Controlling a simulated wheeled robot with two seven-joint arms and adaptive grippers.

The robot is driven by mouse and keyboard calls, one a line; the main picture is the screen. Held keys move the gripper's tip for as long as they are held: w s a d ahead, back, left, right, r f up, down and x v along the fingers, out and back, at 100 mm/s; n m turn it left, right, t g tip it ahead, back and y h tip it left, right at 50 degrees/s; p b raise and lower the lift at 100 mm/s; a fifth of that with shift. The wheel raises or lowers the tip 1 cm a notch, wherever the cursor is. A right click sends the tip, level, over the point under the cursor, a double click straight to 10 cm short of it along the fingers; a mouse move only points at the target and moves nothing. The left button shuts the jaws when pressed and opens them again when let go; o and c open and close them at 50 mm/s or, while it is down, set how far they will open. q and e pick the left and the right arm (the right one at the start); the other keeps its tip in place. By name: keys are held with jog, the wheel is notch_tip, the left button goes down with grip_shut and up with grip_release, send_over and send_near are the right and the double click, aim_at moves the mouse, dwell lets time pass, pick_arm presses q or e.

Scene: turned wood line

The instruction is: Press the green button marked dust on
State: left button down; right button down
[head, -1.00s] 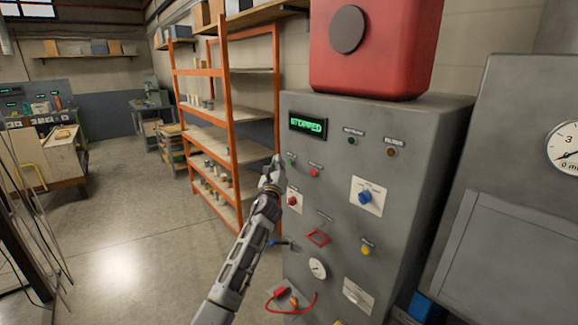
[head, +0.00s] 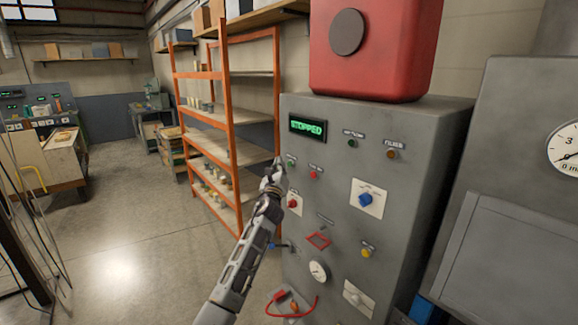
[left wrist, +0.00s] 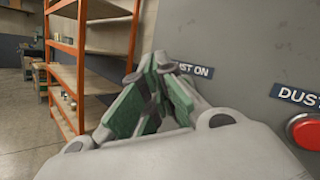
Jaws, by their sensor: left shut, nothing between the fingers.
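My left gripper (head: 276,164) is shut and empty, at the upper left of the grey cabinet's front (head: 333,215). Its closed fingers also show in the left wrist view (left wrist: 152,95), pointing at the panel just below and left of the DUST ON label (left wrist: 192,69). The green button itself is hidden behind the fingers in the left wrist view, and I cannot make it out clearly in the head view. I cannot tell whether the fingertips touch it. The cabinet display (head: 308,127) reads STOPPED in green. My right gripper is not in view.
A red button (left wrist: 306,131) sits right of the fingers under a second DUST label. A blue knob (head: 365,200), a lower red button (head: 292,203) and a yellow button (head: 366,253) are on the same panel. An orange shelf rack (head: 230,130) stands left of the cabinet.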

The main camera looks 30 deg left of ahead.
pick_arm(q)
jog(key=shift+w+d+b, duration=0.3)
jog(key=shift+w+b, duration=0.1)
jog(key=shift+w, duration=0.3)
dwell(1.8)
jog(key=shift+s, duration=0.2)
jog(key=shift+s+a+p, duration=0.3)
jog(key=shift+s+p, duration=0.2)
jog(key=shift+s, duration=0.05)
jog(key=shift+s, duration=0.1)
dwell(0.5)
jog(key=s, duration=0.1)
jog(key=s+a+p, duration=0.1)
jog(key=s, duration=0.1)
jog(key=s+a+p, duration=0.1)
jog(key=shift+s, duration=0.2)
dwell(0.4)
dwell(0.7)
